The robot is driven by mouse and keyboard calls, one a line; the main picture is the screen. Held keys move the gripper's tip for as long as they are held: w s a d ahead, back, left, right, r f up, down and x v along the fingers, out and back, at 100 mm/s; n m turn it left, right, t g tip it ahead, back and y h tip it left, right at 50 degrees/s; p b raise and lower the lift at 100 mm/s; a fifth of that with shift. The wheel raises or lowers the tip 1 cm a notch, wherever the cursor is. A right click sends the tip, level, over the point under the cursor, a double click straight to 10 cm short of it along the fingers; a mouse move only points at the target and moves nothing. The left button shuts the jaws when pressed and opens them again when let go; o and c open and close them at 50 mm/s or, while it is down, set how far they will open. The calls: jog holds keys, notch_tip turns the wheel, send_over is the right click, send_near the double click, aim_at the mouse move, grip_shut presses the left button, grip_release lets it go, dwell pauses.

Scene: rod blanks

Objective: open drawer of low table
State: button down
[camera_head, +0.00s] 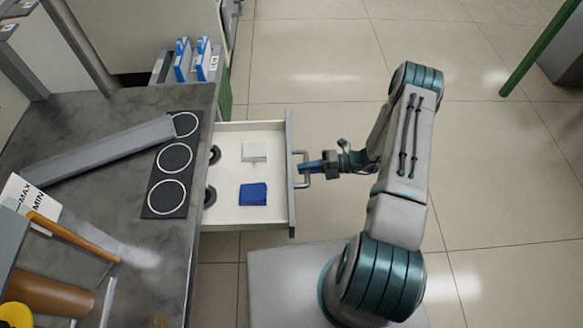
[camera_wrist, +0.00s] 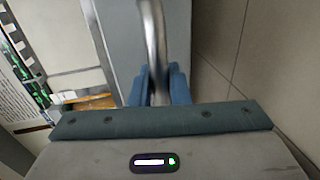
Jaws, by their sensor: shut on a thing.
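The drawer (camera_head: 230,213) of the low table (camera_head: 128,105) stands out from under the dark tabletop in the head view, its inside showing. A white block (camera_head: 254,151), a blue block (camera_head: 253,194) and dark round pieces (camera_head: 210,195) lie in it. The grey drawer front carries a metal bar handle (camera_head: 303,183). My gripper (camera_head: 308,167) reaches it from the right and is shut on the handle. In the wrist view the blue fingers (camera_wrist: 161,84) close around the handle bar (camera_wrist: 152,35).
A black panel with white rings (camera_head: 167,183) and a long grey bar (camera_head: 95,152) lie on the tabletop. A bin with blue-and-white items (camera_head: 193,60) stands behind. A green post (camera_head: 535,50) stands far right.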

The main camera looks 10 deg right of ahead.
jog(key=shift+d, duration=0.7)
jog(key=c, duration=1.4)
grip_release()
jog(key=shift+c, duration=0.2)
jog(key=p+v, duration=0.3)
jog(key=v, duration=1)
jog(key=shift+d, duration=0.4)
jog(key=shift+s+a+r, duration=0.1)
jog(key=shift+r, duration=0.05)
